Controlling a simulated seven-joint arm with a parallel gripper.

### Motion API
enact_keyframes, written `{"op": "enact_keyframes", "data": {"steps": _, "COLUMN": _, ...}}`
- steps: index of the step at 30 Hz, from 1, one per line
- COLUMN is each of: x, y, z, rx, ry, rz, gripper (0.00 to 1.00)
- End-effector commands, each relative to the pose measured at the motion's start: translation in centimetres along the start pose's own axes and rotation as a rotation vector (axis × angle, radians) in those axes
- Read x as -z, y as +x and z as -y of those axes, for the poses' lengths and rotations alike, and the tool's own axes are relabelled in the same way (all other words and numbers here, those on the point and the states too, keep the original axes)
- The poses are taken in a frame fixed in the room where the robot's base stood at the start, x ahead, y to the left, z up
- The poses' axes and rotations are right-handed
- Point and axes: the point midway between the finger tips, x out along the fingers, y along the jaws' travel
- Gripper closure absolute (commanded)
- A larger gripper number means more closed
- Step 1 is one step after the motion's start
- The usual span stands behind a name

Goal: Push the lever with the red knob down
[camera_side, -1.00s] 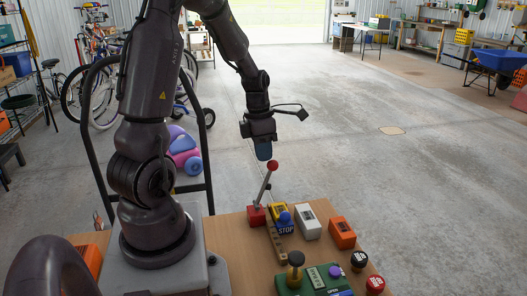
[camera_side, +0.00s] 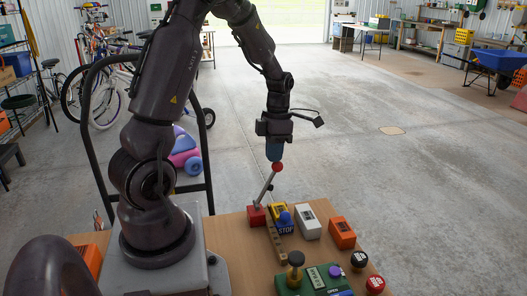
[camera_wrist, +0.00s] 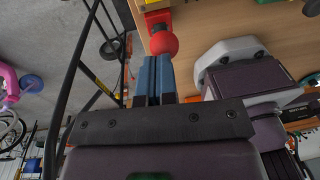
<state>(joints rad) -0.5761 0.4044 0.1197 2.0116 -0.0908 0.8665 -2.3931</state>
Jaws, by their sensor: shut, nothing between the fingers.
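The lever's red knob (camera_side: 277,167) tops a grey metal rod (camera_side: 266,186) that rises from a red base (camera_side: 256,215) at the table's far edge. The rod stands up, leaning to the right in the side view. My gripper (camera_side: 275,157) is shut and points down, with its blue fingertips right at the knob; they look to be touching it or very close. In the wrist view the red knob (camera_wrist: 164,44) sits just beyond the blue fingers (camera_wrist: 155,75), and the red base (camera_wrist: 157,18) shows behind it. The rod is mostly hidden there.
On the wooden table (camera_side: 232,232) beside the lever are a yellow-and-blue STOP block (camera_side: 283,219), a white block (camera_side: 307,222) and an orange block (camera_side: 342,232). A green panel (camera_side: 315,282) with knobs is nearer. Space above the table is clear.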

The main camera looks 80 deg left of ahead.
Motion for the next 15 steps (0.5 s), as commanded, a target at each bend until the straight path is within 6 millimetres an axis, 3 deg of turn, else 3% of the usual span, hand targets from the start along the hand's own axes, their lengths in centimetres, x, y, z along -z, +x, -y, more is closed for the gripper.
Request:
{"op": "enact_keyframes", "data": {"steps": 12, "x": -5.2, "y": 2.3, "z": -0.2, "rx": -0.005, "ry": -0.031, "rz": -0.350, "gripper": 1.00}}
{"op": "enact_keyframes", "data": {"steps": 15, "x": -6.3, "y": 3.1, "z": -0.3, "rx": -0.003, "ry": -0.033, "rz": -0.339, "gripper": 1.00}}
